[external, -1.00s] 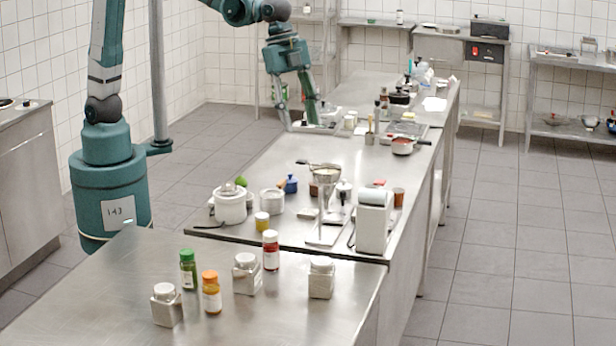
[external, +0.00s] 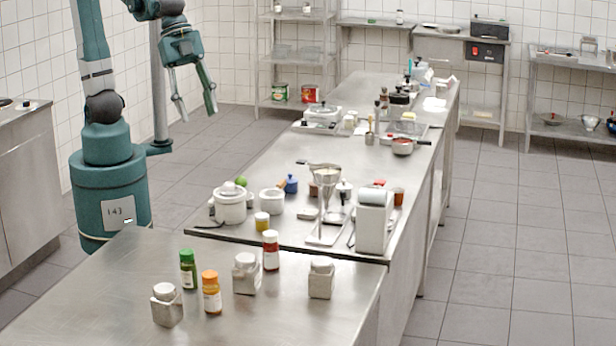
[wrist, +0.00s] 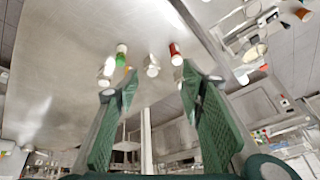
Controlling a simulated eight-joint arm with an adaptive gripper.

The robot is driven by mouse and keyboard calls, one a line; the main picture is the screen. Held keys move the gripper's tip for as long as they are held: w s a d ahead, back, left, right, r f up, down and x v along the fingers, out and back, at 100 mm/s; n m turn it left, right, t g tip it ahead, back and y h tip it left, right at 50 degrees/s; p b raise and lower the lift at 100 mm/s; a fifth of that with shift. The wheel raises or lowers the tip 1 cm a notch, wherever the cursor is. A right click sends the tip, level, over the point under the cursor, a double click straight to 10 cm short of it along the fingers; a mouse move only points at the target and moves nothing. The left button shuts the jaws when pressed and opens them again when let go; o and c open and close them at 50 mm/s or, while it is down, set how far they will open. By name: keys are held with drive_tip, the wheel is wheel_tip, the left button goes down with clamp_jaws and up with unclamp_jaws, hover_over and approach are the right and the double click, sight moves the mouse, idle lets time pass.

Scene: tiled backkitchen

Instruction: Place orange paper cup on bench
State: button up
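The small orange-brown cup (external: 399,197) stands upright on the long steel bench (external: 268,165) in the external view, right behind the white machine. The nearer steel bench (external: 95,290) carries several jars. My gripper (external: 196,112) is open and empty in the external view. It hangs above the floor left of the long bench, fingers pointing down, well away from the cup. In the wrist view my gripper (wrist: 157,80) has its two green fingers spread with nothing between them. A small orange object lies at the top right there; I cannot tell if it is the cup.
The white machine (external: 374,222), a metal stand (external: 327,205), white pots (external: 230,205) and a blue pot (external: 291,184) crowd the long bench's near end. Green-capped (external: 188,268) and orange-capped (external: 211,291) jars stand on the nearer bench. Its left part is clear.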

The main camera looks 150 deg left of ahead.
drive_tip(key=s+d+f+t, duration=0.1)
drive_tip(key=s+d+f, duration=0.2)
drive_tip(key=s+d, duration=0.4)
drive_tip(key=s+d+f+t+h, duration=0.1)
drive_tip(key=s+d+f, duration=0.2)
drive_tip(key=s+d, duration=0.5)
drive_tip(key=shift+d, duration=0.8)
drive_tip(key=shift+o, duration=0.5)
